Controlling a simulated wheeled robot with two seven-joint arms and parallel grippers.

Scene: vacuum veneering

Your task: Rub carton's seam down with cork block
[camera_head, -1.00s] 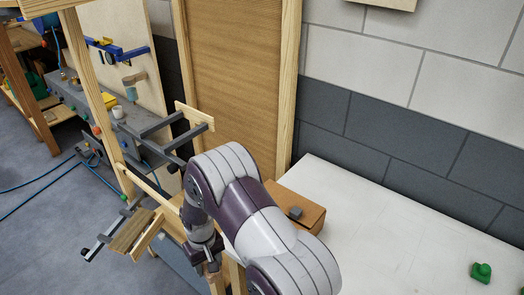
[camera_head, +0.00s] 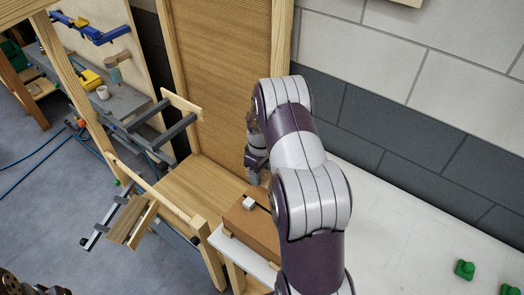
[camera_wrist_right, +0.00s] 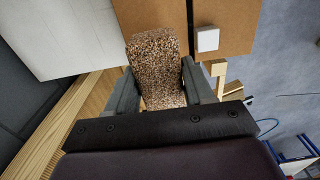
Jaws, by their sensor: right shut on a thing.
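The brown carton (camera_head: 262,228) lies at the near-left end of the white table. A dark seam line (camera_wrist_right: 190,14) runs across its top in the right wrist view. A small pale block (camera_head: 249,203) sits on the carton; it also shows in the wrist view (camera_wrist_right: 207,39). My right gripper (camera_wrist_right: 164,88) is shut on the speckled brown cork block (camera_wrist_right: 155,55), beside the seam line. In the head view the gripper (camera_head: 255,172) is at the carton's far side, and my arm hides part of the carton. Contact between cork and carton cannot be told. My left gripper is not identifiable.
The white table (camera_head: 400,225) is mostly bare, with green pieces (camera_head: 465,269) at its right. A grey block wall (camera_head: 400,120) stands behind. A wooden frame (camera_head: 185,195) with clamp bars stands left of the carton. A grey bench (camera_head: 115,100) is farther left.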

